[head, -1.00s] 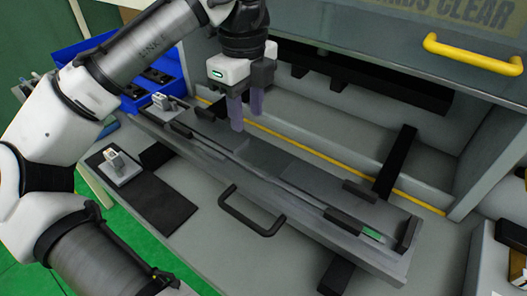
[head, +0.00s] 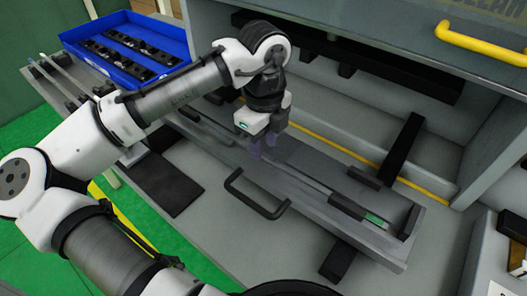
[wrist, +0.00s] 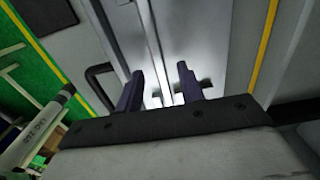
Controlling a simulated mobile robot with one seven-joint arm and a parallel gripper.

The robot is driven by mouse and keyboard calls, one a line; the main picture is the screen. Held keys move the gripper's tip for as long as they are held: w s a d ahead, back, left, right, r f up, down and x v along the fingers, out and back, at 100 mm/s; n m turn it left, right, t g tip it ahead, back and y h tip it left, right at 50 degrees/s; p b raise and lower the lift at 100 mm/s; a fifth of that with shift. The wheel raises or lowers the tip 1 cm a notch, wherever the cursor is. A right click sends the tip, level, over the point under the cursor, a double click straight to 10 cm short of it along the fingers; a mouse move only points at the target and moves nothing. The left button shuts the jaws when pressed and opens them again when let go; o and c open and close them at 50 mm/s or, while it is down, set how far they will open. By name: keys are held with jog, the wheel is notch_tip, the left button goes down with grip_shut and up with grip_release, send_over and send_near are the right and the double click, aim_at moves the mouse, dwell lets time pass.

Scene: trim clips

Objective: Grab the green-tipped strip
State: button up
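The strip (head: 312,187) is a long, thin, dark piece lying lengthwise in the grey fixture (head: 392,250). Its green tip (head: 375,220) shows at the right end, just beyond a black block (head: 346,206). My gripper (head: 263,150) is over the middle of the fixture, left of the green tip, with its purple fingers pointing down. The fixture's bright surface lies beyond the fingers there. My arm and gripper hide part of the strip's left half. I cannot tell whether the fingers touch the fixture.
A black handle (head: 254,196) stands in front of the fixture. A blue bin (head: 184,60) with dark parts is at the back left. A black mat (head: 166,184) lies at front left. A yellow handle (head: 480,44) is on the raised panel at upper right.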

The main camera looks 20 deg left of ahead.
jog(key=shift+f, duration=0.75)
grip_shut()
jog(key=shift+r, duration=0.1)
